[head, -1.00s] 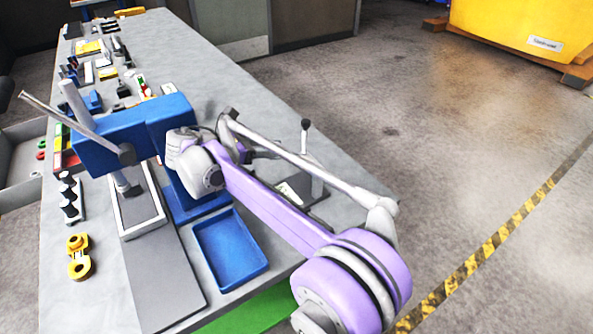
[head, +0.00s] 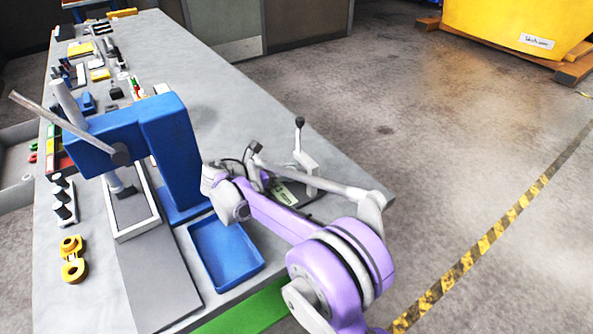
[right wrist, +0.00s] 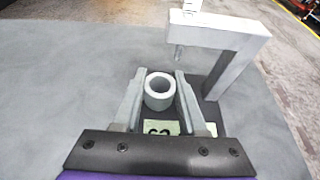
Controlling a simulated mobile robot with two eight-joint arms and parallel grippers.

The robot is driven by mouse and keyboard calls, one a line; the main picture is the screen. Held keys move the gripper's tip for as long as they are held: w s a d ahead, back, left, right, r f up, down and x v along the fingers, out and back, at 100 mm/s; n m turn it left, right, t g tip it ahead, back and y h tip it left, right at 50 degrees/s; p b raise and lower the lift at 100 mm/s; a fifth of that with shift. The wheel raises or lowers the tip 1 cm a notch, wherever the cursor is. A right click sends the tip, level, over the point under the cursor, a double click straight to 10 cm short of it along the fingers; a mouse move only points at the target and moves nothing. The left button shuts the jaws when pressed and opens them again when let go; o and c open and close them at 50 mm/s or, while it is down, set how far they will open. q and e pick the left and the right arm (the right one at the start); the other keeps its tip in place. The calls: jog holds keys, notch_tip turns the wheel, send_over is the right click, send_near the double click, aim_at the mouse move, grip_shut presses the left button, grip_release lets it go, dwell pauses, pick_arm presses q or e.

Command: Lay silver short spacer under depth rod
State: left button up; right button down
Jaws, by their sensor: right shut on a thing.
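The silver short spacer (right wrist: 159,93) is a short grey ring with an open bore, upright between the fingers of my right gripper (right wrist: 159,78), which is shut on it. In the right wrist view it is left of the depth rod (right wrist: 179,52), which hangs from a pale grey arched stand (right wrist: 232,45). The spacer is not under the rod. I cannot tell whether it touches the dark base below. In the head view the stand (head: 306,168) is right of my right gripper (head: 254,172), whose arm partly hides it; the spacer is not visible there. My left gripper is not in view.
A blue press (head: 175,150) with a long lever stands left of my right arm. An empty blue tray (head: 226,262) lies in front of it. A yellow part (head: 72,258) and black-and-white pegs (head: 63,202) are at left. Bench surface behind the stand is clear.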

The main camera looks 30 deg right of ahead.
jog(key=shift+x, duration=1.25)
jog(key=shift+f, duration=0.2)
jog(key=shift+a, duration=0.1)
jog(key=shift+c, duration=2.3)
grip_release()
jog(key=shift+f, duration=0.1)
jog(key=shift+a+r, duration=0.1)
jog(key=shift+r, duration=0.1)
jog(key=v, duration=1.1)
jog(key=shift+a+r, duration=0.2)
jog(key=shift+a, duration=0.15)
